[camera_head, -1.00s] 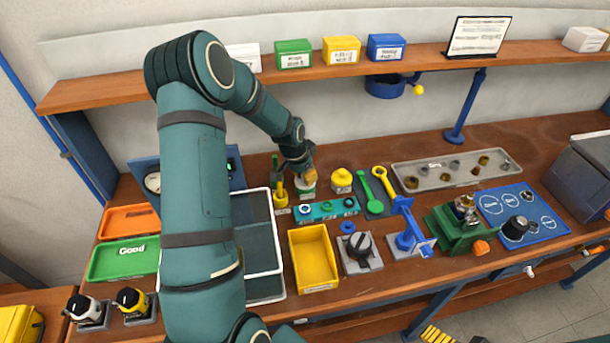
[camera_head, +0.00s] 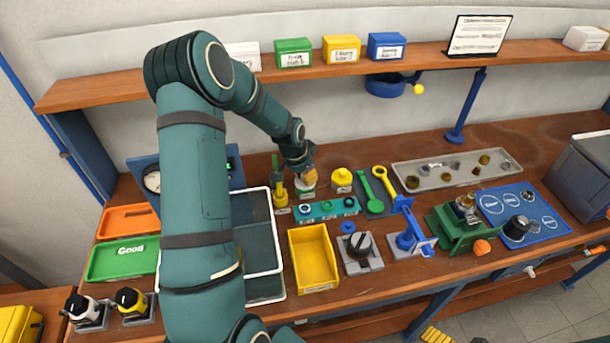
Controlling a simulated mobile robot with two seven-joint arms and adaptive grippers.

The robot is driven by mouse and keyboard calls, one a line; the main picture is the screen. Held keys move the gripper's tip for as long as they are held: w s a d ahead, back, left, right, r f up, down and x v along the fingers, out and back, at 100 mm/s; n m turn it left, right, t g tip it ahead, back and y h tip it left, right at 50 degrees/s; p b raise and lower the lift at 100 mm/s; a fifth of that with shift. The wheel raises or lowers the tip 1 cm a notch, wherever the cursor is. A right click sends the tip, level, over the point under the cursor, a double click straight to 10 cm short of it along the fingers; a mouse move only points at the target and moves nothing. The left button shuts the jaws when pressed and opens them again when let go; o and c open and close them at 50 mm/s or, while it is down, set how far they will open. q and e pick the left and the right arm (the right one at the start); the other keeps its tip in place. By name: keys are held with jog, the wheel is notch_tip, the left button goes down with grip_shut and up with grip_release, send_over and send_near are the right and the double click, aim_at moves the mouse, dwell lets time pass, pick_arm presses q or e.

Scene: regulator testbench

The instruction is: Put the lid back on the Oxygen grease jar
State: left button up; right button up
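My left gripper (camera_head: 308,176) is at the back of the bench, pointing down at a small white jar with a green band (camera_head: 307,190). The gripper's fingertips are at or just over the jar's top, which they largely cover. I cannot tell whether a lid is between the fingers or on the jar, nor whether the fingers touch it. The jar's label is too small to read. To its right stands a similar jar with a yellow top (camera_head: 342,179). My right gripper is not in view.
A yellow-handled tool (camera_head: 281,194) stands close left of the jar. In front is a teal holder strip (camera_head: 328,210) with small rings. Green and yellow spoon-like tools (camera_head: 380,184) lie to the right. A yellow bin (camera_head: 313,259) and white-rimmed tray (camera_head: 279,262) are nearer.

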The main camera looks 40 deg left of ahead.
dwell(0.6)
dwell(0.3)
pick_arm(q)
jog(key=o, duration=1.5)
jog(key=shift+r, duration=0.1)
jog(key=shift+r+p, duration=1.85)
jog(key=shift+r, duration=1.55)
grip_shut()
